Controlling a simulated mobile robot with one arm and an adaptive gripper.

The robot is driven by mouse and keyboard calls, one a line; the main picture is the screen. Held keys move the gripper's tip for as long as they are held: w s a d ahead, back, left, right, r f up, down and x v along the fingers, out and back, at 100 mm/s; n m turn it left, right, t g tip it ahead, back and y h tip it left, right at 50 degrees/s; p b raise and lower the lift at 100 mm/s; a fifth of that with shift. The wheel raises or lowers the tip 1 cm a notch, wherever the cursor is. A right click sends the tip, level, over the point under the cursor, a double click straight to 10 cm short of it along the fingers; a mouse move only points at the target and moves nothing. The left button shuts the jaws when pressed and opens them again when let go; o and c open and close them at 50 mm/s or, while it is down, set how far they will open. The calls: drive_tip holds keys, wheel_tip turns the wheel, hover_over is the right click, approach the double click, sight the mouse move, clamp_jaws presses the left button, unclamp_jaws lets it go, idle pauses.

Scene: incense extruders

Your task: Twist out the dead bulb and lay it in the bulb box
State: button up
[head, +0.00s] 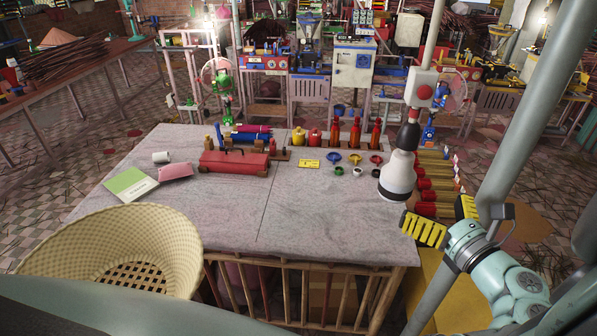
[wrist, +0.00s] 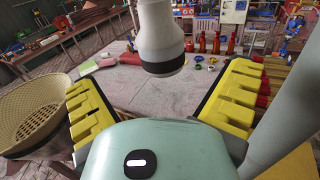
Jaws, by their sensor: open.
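A white bulb-shaped piece (head: 398,172) with a dark band near its lower end hangs from a black socket (head: 408,133) over the right part of the table. In the wrist view its pale body (wrist: 158,28) comes down from the top edge, ahead of the fingers and between them in the picture. My gripper (head: 446,217) is open and empty, at the table's right front corner, below and right of the hanging piece. Its yellow fingers stand wide apart in the wrist view (wrist: 155,105). I cannot tell which container is the bulb box.
A yellow wicker basket (head: 110,232) stands at the left front. A red case (head: 234,163), bottles (head: 355,133) and small coloured funnels (head: 354,158) are on the table. Red rolls (head: 436,184) lie at its right. The table's front middle (head: 310,215) is clear. A grey pole (head: 520,120) rises right.

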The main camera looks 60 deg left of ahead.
sight(400, 175)
drive_tip(key=p+x, duration=0.4)
drive_tip(key=x, duration=0.6)
drive_tip(key=shift+s+r+p, duration=0.1)
drive_tip(key=shift+p, duration=0.2)
drive_tip(key=shift+a, duration=0.45)
drive_tip(key=c, duration=1.1)
drive_tip(key=o, duration=0.6)
drive_tip(key=c, duration=0.5)
drive_tip(key=shift+o, duration=0.2)
drive_tip(key=shift+m+t+h, duration=0.3)
drive_tip(key=shift+m+t, duration=0.3)
drive_tip(key=shift+t, duration=0.3)
drive_tip(key=shift+w+t, duration=0.2)
drive_tip(key=shift+t, duration=0.1)
drive_tip(key=shift+m+t+h, duration=0.5)
drive_tip(key=shift+m+t, duration=0.3)
drive_tip(key=shift+t, duration=0.1)
